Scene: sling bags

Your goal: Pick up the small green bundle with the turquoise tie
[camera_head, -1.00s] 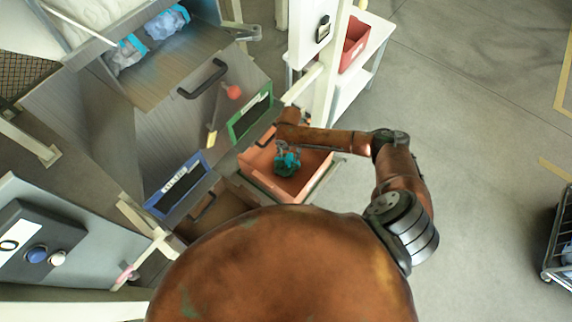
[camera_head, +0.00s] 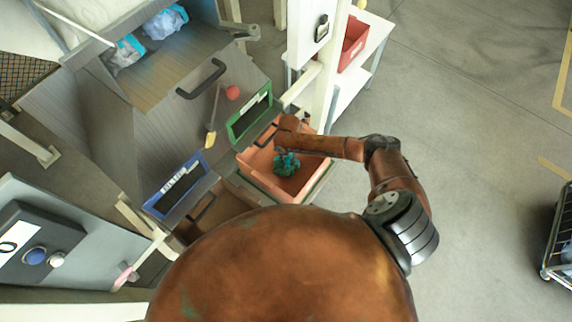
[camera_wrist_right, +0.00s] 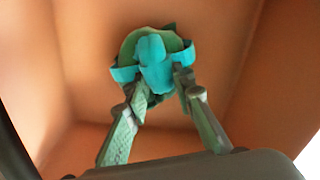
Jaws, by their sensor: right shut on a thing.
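The small green bundle with the turquoise tie (camera_head: 287,164) is in the orange bin (camera_head: 312,170), near the middle. In the right wrist view the bundle (camera_wrist_right: 155,58) shows its turquoise tie towards the camera, with green cloth behind it. My right gripper (camera_wrist_right: 164,80) reaches down into the bin and its two fingers are closed on the turquoise part. In the head view the right gripper (camera_head: 282,155) is small and partly merges with the bundle. I cannot tell whether the bundle touches the bin floor. My left gripper is not in view.
A grey cabinet with blue-tied bags (camera_head: 166,22) stands upper left. A red bin (camera_head: 352,44) sits on a white shelf.

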